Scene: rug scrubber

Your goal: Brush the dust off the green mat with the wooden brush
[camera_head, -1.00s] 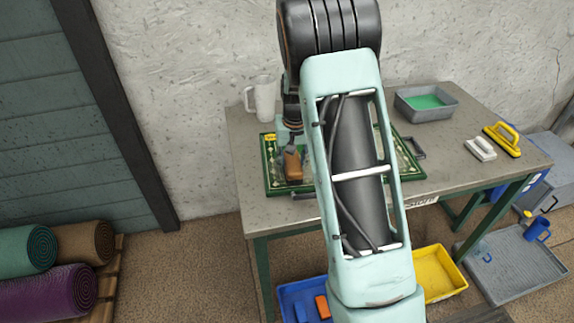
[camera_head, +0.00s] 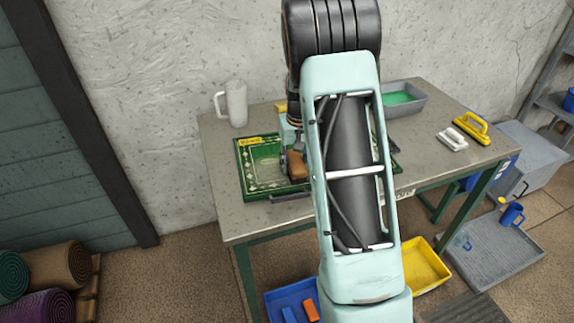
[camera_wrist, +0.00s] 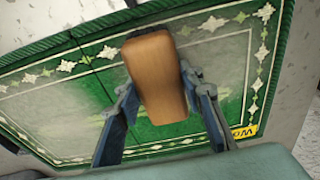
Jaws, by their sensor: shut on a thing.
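The green mat (camera_head: 247,186) with a pale leaf border lies flat on the grey table, and my arm hides its right part. In the wrist view the mat (camera_wrist: 70,120) shows pale, dusty-looking patches on its middle, with greener areas near the brush. My gripper (camera_wrist: 163,95) is shut on the wooden brush (camera_wrist: 155,75), a brown block held between its two fingers. The brush (camera_head: 297,166) is over the mat's middle in the head view. Its bristles are mostly hidden, so I cannot tell whether they touch the mat.
A white jug (camera_head: 235,104) stands behind the mat at the left. A grey tub with green liquid (camera_head: 400,97), a white brush (camera_head: 452,139) and a yellow brush (camera_head: 472,127) are on the right of the table (camera_head: 225,215). Blue and yellow trays (camera_head: 425,268) lie below.

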